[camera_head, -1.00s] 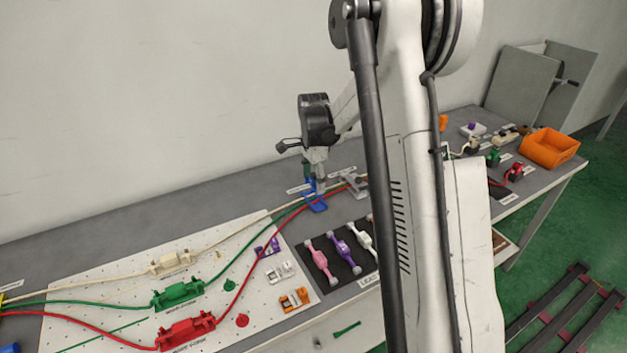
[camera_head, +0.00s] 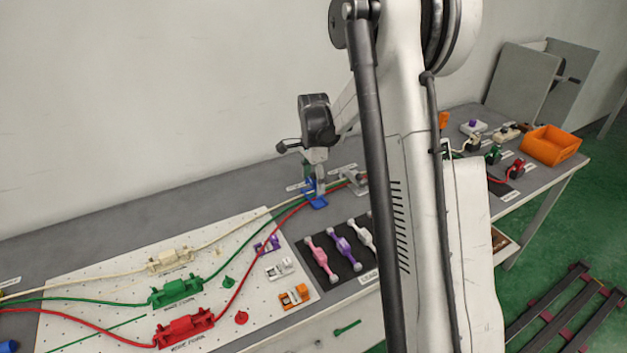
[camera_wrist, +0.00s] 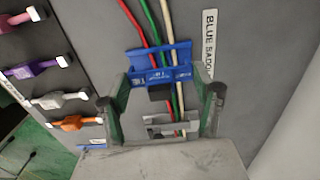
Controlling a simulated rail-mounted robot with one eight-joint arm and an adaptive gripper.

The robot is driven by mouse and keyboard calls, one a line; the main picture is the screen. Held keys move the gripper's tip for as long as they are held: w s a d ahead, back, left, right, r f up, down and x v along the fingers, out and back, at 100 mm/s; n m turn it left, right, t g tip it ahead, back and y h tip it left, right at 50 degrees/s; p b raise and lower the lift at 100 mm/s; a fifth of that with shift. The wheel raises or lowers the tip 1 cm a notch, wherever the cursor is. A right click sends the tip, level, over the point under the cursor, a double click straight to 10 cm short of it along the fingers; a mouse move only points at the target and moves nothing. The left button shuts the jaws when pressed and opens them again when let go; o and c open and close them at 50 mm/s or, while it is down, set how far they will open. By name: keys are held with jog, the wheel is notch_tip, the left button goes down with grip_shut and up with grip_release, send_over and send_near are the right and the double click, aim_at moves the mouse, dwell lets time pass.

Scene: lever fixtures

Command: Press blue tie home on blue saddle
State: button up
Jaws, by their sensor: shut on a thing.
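The blue saddle (camera_wrist: 166,52) is on the grey bench in the wrist view, with red, green and white cables running through it. The blue tie (camera_wrist: 158,76) shows as a lettered blue bar across the cables at the saddle's near side. My gripper (camera_wrist: 162,80) is shut on it, with a fingertip at each end. Whether the tie is fully seated cannot be told. In the head view my gripper (camera_head: 319,184) is low over the blue saddle (camera_head: 316,202); details there are too small to tell.
A grey clamp-like fixture (camera_wrist: 172,122) also sits along the cables, close to my fingers. A dark mat with pink, purple and white links (camera_head: 341,247) lies to the front right. A pegboard with connectors (camera_head: 177,292) is at left. An orange bin (camera_head: 551,147) stands far right.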

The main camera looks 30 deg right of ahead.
jog(key=shift+f+b, duration=1.25)
jog(key=shift+f, duration=0.1)
dwell(0.3)
jog(key=o, duration=1.3)
jog(key=shift+r, duration=0.1)
jog(key=shift+r+p, duration=1.65)
jog(key=shift+r, duration=1.8)
